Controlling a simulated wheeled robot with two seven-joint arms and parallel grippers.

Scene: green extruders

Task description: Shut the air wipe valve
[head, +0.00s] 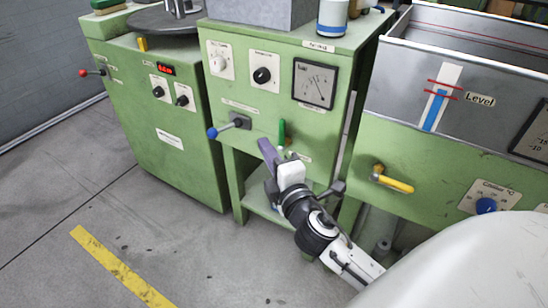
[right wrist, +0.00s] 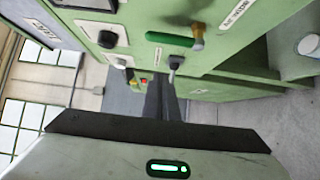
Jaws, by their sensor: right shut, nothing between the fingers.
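The air wipe valve has a green lever handle (head: 281,133) on the front of the middle green machine, and the handle points upward. In the right wrist view the green handle (right wrist: 168,38) lies across the picture from a brass body, with a label reading "air wipe" beside it. My right gripper (head: 266,148) is shut and empty, just below and left of the handle in the head view. Its dark fingers (right wrist: 163,98) show in the right wrist view, apart from the handle. The gripper hides part of the valve body in the head view. My left gripper is not in view.
A blue-knobbed lever (head: 228,127) sits left of the valve on the same panel. A yellow-handled valve (head: 393,180) is on the tank stand at right. A dial meter (head: 314,83) and knobs are above. The grey floor at left is clear, with a yellow stripe (head: 120,267).

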